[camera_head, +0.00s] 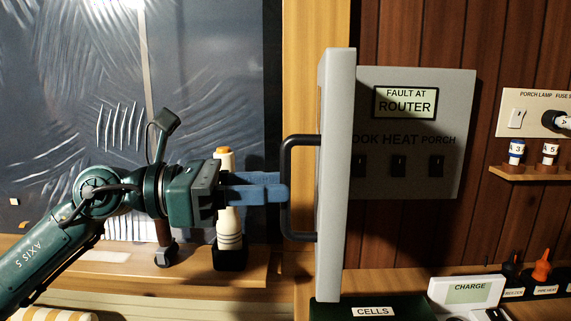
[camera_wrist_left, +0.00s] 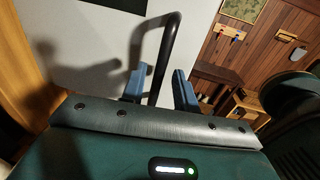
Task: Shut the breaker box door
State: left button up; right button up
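The grey breaker box (camera_head: 455,150) is on the wood-panelled wall, with a "FAULT AT ROUTER" display and several black switches. Its door (camera_head: 337,200) stands open, seen nearly edge-on at the box's left side, and covers part of the box's labels. A dark bar handle (camera_head: 286,150) is on the door's left face. My left gripper (camera_head: 282,193) reaches in from the left, its blue fingertips at the handle. In the left wrist view the handle (camera_wrist_left: 167,50) passes between the two spread fingers (camera_wrist_left: 160,82), with gaps visible. My right gripper is not in view.
A white bottle (camera_head: 229,235) with an orange top stands behind my left gripper. Below the door are a dark green "CELLS" box (camera_head: 325,310) and a white "CHARGE" unit (camera_head: 465,292). A fuse panel (camera_head: 520,125) and small shelf (camera_head: 530,173) are at the right.

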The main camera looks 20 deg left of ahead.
pick_arm(q)
jog(key=shift+p+x, duration=0.4)
jog(key=shift+x, duration=1.05)
jog(key=shift+a, duration=0.1)
jog(key=shift+c, duration=0.2)
grip_shut()
